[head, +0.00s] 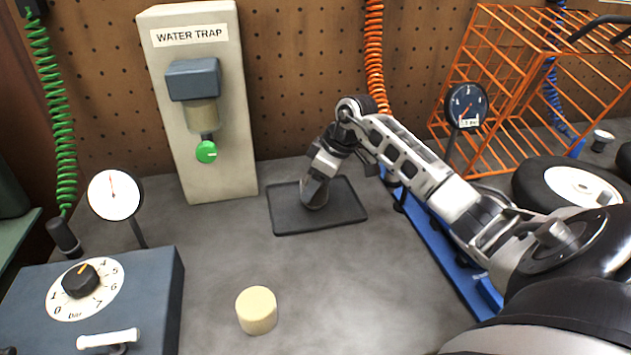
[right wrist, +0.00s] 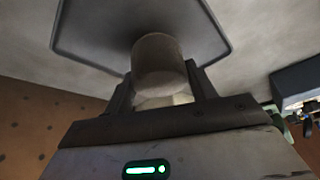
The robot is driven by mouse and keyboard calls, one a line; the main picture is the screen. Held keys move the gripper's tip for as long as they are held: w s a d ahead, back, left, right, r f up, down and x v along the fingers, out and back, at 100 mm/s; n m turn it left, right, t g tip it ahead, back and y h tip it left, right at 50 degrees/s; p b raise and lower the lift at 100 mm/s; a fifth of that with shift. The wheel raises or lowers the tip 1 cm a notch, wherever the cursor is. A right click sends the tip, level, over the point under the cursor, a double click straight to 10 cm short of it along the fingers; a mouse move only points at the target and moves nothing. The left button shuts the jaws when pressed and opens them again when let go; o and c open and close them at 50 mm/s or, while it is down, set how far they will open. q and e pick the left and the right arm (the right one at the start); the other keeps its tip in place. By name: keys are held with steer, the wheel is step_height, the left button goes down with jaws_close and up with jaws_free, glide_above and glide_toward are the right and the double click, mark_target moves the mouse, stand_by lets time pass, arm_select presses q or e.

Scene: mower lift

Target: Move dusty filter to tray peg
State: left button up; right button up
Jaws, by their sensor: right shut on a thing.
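My right gripper (head: 321,176) reaches down over the dark tray (head: 345,208) and is shut on the dusty filter (head: 314,196), a grey-brown cylinder. In the right wrist view the dusty filter (right wrist: 160,66) sits between the two fingers, with the tray (right wrist: 95,28) just beyond it. The filter is low over the tray's left-middle part; I cannot tell whether it touches the tray. The tray peg is hidden from view. A clean cream filter (head: 257,311) stands upright on the bench, apart from the tray. My left gripper is not in view.
The water trap post (head: 219,130) stands behind and left of the tray. A dark regulator box (head: 135,290) with a dial is at front left, near a white gauge (head: 114,195). A blue rail (head: 447,258) lies right of the tray, and an orange cage (head: 530,85) stands behind it.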

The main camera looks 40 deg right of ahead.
steer(key=shift+f, duration=0.6)
stand_by(0.6)
steer(key=o, duration=0.7)
